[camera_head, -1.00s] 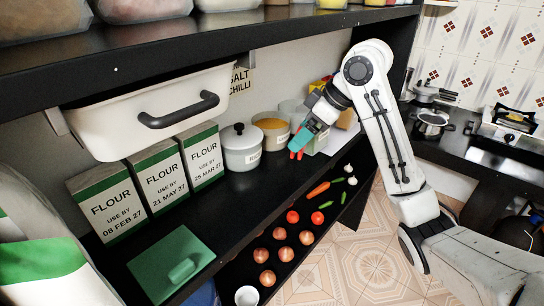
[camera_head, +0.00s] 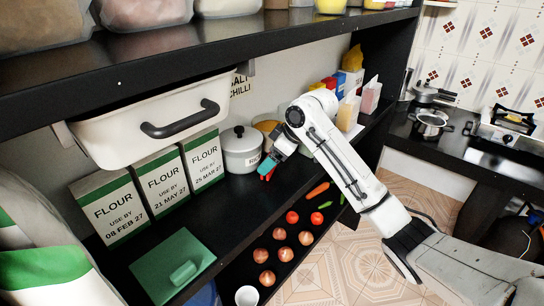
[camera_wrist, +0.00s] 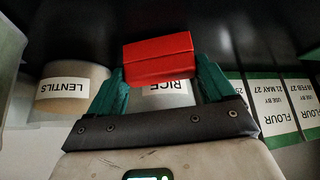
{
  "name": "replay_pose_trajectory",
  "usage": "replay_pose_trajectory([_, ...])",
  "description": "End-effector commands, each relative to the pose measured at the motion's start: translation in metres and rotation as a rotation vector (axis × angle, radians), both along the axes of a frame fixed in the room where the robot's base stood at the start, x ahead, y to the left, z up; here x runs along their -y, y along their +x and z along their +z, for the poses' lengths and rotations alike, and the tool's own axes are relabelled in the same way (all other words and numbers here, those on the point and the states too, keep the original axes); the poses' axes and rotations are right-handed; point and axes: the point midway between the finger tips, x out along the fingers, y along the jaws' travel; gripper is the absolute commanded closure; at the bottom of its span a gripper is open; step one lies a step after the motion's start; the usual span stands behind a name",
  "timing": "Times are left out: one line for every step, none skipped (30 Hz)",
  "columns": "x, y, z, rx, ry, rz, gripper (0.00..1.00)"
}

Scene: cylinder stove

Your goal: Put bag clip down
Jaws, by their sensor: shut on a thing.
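A red bag clip (camera_wrist: 158,60) is gripped between the two green fingers of my gripper (camera_wrist: 160,74) in the wrist view. In the head view my gripper (camera_head: 267,168) is low over the black shelf (camera_head: 238,205), just right of and in front of the white rice pot (camera_head: 241,152). Only a small red part of the clip (camera_head: 268,177) shows below the fingertips there. I cannot tell whether the clip touches the shelf.
A white bin (camera_head: 150,120) hangs above. The lentils container (camera_wrist: 70,88) is beside the pot. Bare shelf lies in front of the pot; vegetables (camera_head: 305,238) are on a lower level.

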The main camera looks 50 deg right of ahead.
Motion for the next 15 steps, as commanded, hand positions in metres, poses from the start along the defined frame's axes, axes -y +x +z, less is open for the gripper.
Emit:
replay_pose_trajectory([0.0001,-0.0003,-0.0022,0.0,0.001,-0.001,0.6])
replay_pose_trajectory([0.0001,-0.0002,-0.0031,0.0,0.001,-0.001,0.6])
replay_pose_trajectory([0.0,0.0,-0.0036,0.001,0.001,-0.001,0.6])
replay_pose_trajectory([0.0,0.0,-0.0036,0.001,0.0,0.0,0.6])
replay_pose_trajectory([-0.0001,0.0,-0.0036,0.001,0.0,0.0,0.6])
replay_pose_trajectory([-0.0001,0.0,-0.0034,0.001,0.0,0.0,0.6])
replay_pose_trajectory([-0.0001,0.0,-0.0034,0.001,0.0,0.0,0.6])
replay_pose_trajectory([-0.0002,0.0,-0.0033,0.001,0.0,0.0,0.6])
replay_pose_trajectory([-0.0002,0.0001,-0.0037,0.001,0.0,0.0,0.61])
replay_pose_trajectory([-0.0003,0.0,-0.0043,0.001,0.001,0.001,0.61])
replay_pose_trajectory([-0.0005,0.0,-0.0053,0.001,0.001,0.001,0.61])
replay_pose_trajectory([-0.0006,0.0001,-0.0066,0.001,0.001,0.001,0.61])
replay_pose_trajectory([-0.0004,0.0001,-0.0061,0.001,0.001,0.001,0.16])
replay_pose_trajectory([-0.0004,0.0,-0.0058,0.001,0.001,0.001,0.13])
replay_pose_trajectory([-0.0004,0.0,-0.0057,0.001,0.001,0.001,0.09])
